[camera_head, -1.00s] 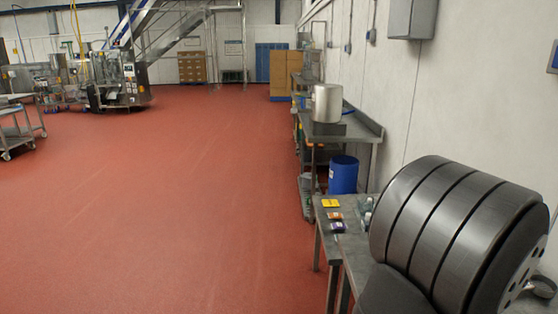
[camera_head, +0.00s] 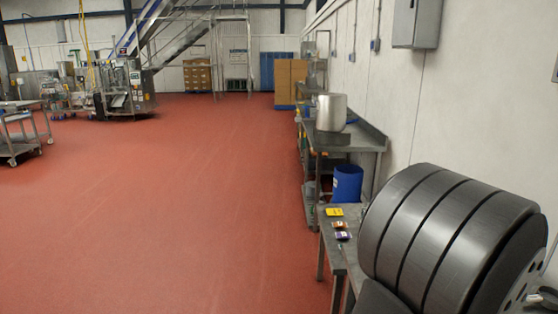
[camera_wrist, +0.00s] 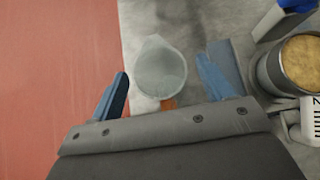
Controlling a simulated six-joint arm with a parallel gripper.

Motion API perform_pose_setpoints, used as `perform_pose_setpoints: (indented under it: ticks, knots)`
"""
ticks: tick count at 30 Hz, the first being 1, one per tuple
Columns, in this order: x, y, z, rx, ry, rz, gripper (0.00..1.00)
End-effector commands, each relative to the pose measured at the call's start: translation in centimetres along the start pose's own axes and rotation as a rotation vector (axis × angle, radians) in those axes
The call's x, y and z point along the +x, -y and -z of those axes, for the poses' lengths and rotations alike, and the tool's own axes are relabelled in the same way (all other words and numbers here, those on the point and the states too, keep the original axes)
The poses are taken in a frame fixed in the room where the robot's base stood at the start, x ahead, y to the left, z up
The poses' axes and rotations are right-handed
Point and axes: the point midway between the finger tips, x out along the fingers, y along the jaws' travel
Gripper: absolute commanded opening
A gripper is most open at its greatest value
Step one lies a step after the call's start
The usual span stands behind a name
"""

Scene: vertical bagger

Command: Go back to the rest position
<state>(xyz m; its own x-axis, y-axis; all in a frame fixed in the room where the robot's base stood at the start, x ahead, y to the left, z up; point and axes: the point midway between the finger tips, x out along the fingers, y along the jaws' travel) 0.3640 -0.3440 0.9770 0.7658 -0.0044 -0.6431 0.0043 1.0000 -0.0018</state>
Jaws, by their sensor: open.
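My gripper (camera_wrist: 163,88) shows in the wrist view as two blue fingers spread wide apart, with nothing held between them. A translucent cup-like container (camera_wrist: 160,68) stands on the grey metal table (camera_wrist: 195,22) beyond the fingertips, framed by the gap between them. I cannot tell its distance from the fingers. In the head view my gripper does not show; a large dark ribbed cylinder, part of my own arm, fills the lower right.
In the wrist view, a round tin with tan contents (camera_wrist: 301,62) is at right, beside a blue object (camera_wrist: 294,5). In the head view, small yellow (camera_head: 334,212) and dark (camera_head: 343,236) items lie on the near table. A blue bin (camera_head: 347,184) stands behind. Red floor (camera_head: 170,210) is clear.

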Motion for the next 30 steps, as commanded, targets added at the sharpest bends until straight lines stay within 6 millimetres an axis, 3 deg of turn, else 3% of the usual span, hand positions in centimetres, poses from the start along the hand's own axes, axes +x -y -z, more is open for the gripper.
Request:
perform_pose_setpoints:
  ticks: [7, 28, 30]
  knots:
    - [1.9, 0.0, 2.5, 0.004, -0.003, -0.001, 0.73]
    - [-10.6, 0.1, 2.1, 0.0, 0.0, 0.005, 0.73]
    - [-8.9, -0.1, 2.2, 0.0, -0.002, -0.006, 0.73]
